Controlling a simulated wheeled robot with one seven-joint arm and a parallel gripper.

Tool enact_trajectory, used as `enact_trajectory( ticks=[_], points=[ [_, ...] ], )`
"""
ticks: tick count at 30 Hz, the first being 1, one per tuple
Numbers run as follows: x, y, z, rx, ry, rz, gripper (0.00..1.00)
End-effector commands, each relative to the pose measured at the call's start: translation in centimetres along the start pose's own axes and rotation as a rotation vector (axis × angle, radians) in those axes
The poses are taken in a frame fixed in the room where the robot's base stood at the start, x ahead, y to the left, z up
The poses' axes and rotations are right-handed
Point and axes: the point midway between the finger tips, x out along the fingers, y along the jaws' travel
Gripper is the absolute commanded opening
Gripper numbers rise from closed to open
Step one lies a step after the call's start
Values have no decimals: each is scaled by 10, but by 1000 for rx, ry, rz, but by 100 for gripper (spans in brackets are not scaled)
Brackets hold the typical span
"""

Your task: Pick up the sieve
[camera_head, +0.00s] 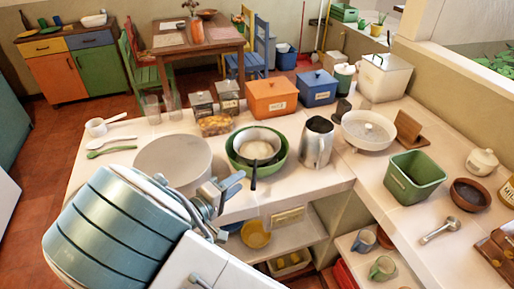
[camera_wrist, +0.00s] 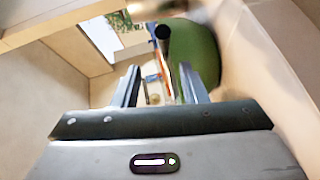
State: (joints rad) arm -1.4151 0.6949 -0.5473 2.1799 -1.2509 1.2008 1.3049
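The sieve (camera_head: 257,148) is a pale round strainer resting in a green bowl (camera_head: 236,160) near the counter's front edge. Its dark handle sticks out over the bowl's rim toward the front. My gripper (camera_head: 233,187) is just left of the handle and in front of the bowl, fingers apart and empty. In the wrist view the open fingers (camera_wrist: 158,82) point toward the dark handle end of the sieve (camera_wrist: 162,33), which appears beyond the tips. The green bowl (camera_wrist: 197,52) is behind the handle; the sieve's basket is not clearly visible there.
A large pale round item (camera_head: 173,160) stands left of the bowl, and a metal pitcher (camera_head: 317,142) stands close on its right. Orange (camera_head: 272,97) and blue (camera_head: 317,90) boxes are behind. Shelves (camera_head: 285,237) lie below the counter edge.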

Motion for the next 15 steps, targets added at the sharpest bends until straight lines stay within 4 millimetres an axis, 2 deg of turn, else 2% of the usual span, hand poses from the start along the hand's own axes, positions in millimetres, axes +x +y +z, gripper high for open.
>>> enact_trajectory(
  ticks=[3,10,15],
  points=[
    [17,1,0,-1,-2,1,39],
    [32,0,1,-2,-3,0,39],
    [54,-3,4,-4,-3,2,39]
  ],
)
